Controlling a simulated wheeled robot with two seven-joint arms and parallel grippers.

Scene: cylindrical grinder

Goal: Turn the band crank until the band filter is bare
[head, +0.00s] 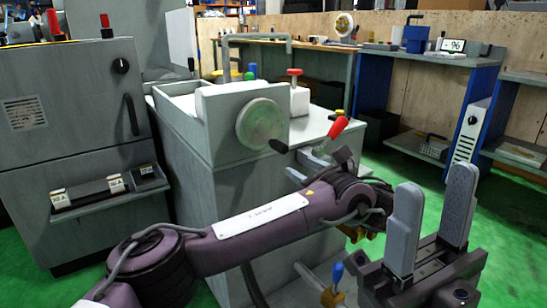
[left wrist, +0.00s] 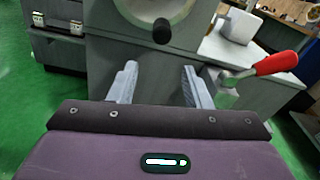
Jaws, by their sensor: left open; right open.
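A grey round wheel (head: 258,122) with a black knob (head: 278,146) is on the front of the grey machine. It also shows in the left wrist view as a wheel (left wrist: 150,9) with its knob (left wrist: 162,31) hanging low. A red-handled lever (head: 339,127) is right of it, also in the left wrist view (left wrist: 277,63). I cannot tell which is the band crank. My left gripper (head: 308,163) is open and empty, below the knob and left of the lever; its fingers (left wrist: 160,85) are apart. My right gripper (head: 432,222) is open and empty at lower right. I cannot make out the band filter.
A grey control cabinet (head: 75,135) stands at left, close to the machine (head: 215,165). A blue-handled lever (head: 337,273) is low in front. A red-topped knob (head: 295,73) is on the machine top. Benches line the back wall; green floor is clear at right.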

